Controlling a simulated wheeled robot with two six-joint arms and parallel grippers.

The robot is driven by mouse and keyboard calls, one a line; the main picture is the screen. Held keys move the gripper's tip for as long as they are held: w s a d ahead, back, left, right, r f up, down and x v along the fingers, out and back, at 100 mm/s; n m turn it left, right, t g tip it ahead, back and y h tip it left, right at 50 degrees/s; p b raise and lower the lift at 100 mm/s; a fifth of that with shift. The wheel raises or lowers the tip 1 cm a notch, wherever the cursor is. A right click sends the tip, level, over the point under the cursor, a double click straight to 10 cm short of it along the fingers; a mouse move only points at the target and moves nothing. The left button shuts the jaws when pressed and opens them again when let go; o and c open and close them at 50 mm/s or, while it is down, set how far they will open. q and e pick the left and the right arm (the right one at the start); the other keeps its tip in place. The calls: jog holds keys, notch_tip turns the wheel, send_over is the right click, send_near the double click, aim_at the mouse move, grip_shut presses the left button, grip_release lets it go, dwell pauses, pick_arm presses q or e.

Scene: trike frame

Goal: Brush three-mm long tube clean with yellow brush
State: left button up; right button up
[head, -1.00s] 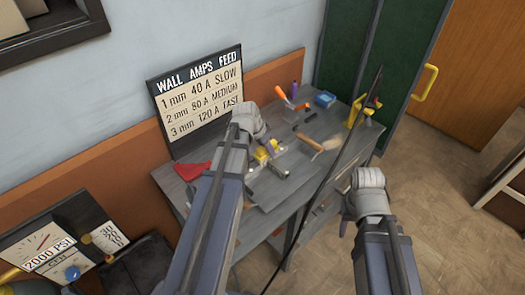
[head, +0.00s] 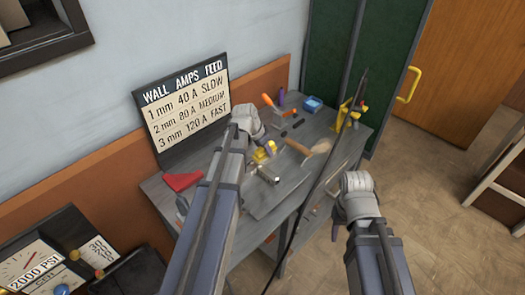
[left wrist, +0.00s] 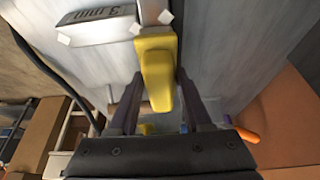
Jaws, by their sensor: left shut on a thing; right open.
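The yellow brush (head: 263,152) is in my left gripper (left wrist: 160,78), which is shut on it just above the grey workbench. In the left wrist view the yellow brush (left wrist: 157,70) stands between the two dark fingers. Its bristles are not clear to see. A pale block marked "3 mm" (left wrist: 98,30) and a grey metal piece, perhaps the three-mm long tube (left wrist: 152,10), are at the top of that view, close to the brush. I cannot tell whether they touch. A short metallic piece (head: 268,174) shows beside the brush. My right gripper (head: 335,230) is open and empty, off the bench's front edge.
A red item (head: 182,181) is at the left. A thin dark rod (head: 320,185) crosses the view in front of the bench.

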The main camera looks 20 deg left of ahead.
aim_at(257, 154)
pick_arm(q)
jog(key=shift+s+a+f, duration=0.1)
jog(key=shift+s+a, duration=0.15)
jog(key=shift+s, duration=0.35)
jog(key=shift+s+a+r, duration=0.1)
jog(key=shift+s+a, duration=0.1)
jog(key=shift+s, duration=0.4)
jog(key=shift+s+a+f, duration=0.1)
jog(key=shift+s+a, duration=0.15)
jog(key=shift+s, duration=0.35)
jog(key=shift+s+a, duration=0.35)
jog(key=shift+s, duration=0.5)
jog(key=shift+s+a, duration=0.35)
jog(key=shift+s, duration=0.45)
jog(key=shift+w, duration=0.1)
notch_tip(257, 154, up, 6)
jog(key=p, duration=0.6)
notch_tip(257, 154, up, 3)
jog(key=p, duration=0.3)
